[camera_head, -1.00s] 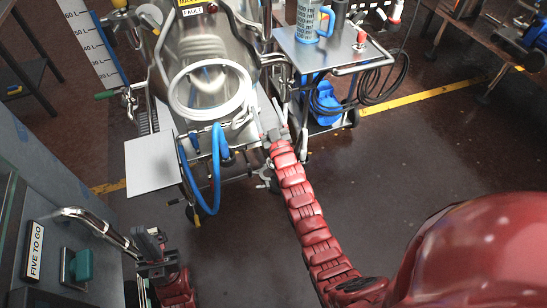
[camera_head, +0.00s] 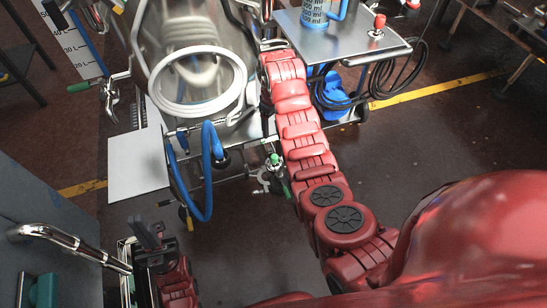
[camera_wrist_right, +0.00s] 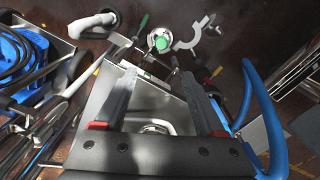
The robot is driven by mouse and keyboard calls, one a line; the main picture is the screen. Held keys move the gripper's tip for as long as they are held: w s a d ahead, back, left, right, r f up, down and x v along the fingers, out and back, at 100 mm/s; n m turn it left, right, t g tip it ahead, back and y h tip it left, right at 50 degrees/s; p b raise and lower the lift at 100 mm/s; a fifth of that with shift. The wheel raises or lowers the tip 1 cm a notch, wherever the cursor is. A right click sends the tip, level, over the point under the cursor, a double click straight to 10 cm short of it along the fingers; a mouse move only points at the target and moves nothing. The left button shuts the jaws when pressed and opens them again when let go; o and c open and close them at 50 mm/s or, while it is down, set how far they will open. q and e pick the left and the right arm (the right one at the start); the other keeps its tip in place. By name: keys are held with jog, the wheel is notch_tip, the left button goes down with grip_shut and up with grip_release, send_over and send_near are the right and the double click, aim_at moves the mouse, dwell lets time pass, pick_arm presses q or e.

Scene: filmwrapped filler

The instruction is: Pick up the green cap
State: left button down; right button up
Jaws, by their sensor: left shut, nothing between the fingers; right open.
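A small green cap (camera_head: 274,159) sits on a metal fitting low beside the steel vessel's frame in the head view. It also shows in the right wrist view (camera_wrist_right: 162,43), at the middle of a round metal fitting. My right gripper (camera_wrist_right: 158,78) is open and empty. In that view its fingertips lie below the cap in the picture, apart from it. In the head view my right gripper is mostly hidden at the far end of my red arm. My left gripper (camera_head: 148,236) is shut and empty at lower left, far from the cap.
The steel vessel (camera_head: 198,85) with a white ring and blue hose (camera_head: 207,170) stands left of my right arm. A steel trolley (camera_head: 350,45) with black cables stands to the right. A white panel (camera_head: 138,166) juts out left. The floor at centre right is clear.

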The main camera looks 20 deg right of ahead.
send_near(274, 156)
notch_tip(274, 156, down, 6)
jog(key=shift+w+r+b, duration=0.15)
jog(key=shift+r+b, duration=0.1)
jog(key=shift+b, duration=0.2)
jog(key=f+b, duration=0.2)
jog(key=f, duration=0.3)
jog(key=shift+s+f, duration=0.1)
jog(key=shift+s, duration=0.1)
jog(key=shift+c, duration=0.9)
grip_shut()
